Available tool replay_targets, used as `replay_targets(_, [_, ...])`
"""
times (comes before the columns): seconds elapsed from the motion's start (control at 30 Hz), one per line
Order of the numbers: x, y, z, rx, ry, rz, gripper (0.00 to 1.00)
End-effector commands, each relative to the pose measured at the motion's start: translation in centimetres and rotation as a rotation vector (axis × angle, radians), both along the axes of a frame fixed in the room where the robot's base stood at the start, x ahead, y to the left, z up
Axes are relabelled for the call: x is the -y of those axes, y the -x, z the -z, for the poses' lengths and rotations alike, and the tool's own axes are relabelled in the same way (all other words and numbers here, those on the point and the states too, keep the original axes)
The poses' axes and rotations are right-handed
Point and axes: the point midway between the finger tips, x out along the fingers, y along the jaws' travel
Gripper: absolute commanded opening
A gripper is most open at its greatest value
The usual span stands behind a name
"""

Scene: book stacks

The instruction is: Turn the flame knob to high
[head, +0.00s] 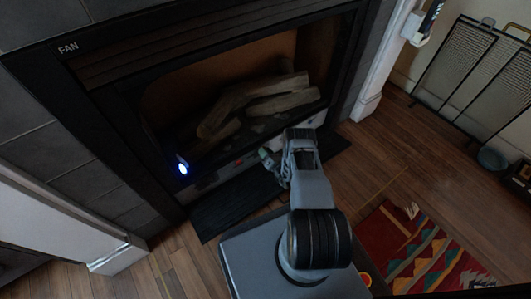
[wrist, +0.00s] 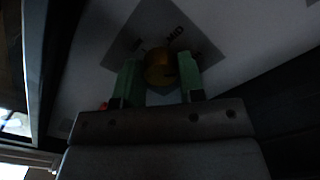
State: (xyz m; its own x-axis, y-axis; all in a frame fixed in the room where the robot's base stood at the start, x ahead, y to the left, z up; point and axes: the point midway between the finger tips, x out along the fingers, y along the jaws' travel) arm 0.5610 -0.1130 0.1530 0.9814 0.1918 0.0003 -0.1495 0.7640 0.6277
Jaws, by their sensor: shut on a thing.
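The flame knob (wrist: 158,66) is a round, brass-coloured knob in the wrist view. It sits on a grey diamond-shaped plate (wrist: 124,42) on a pale panel. The plate has a word reading "MID" beyond the knob and smaller marks too dark to read. My gripper (wrist: 160,76) has green fingers, one on each side of the knob, and is shut on it. In the head view my gripper (head: 268,160) reaches the low panel at the right front of the fireplace (head: 205,60). The knob is hidden there.
Logs (head: 255,98) lie inside the firebox. A blue light (head: 183,169) glows at its left. A dark hearth slab (head: 235,203) lies below. A patterned rug (head: 415,255) and a mesh screen (head: 475,70) are at the right, with bare wood floor between.

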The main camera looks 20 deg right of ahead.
Motion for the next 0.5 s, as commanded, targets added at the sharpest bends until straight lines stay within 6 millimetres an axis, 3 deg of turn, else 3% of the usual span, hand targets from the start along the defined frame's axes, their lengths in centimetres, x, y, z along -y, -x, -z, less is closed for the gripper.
replay_targets(0.5, [0.08, 0.04, 0.08, -0.039, -0.194, 0.001, 0.13])
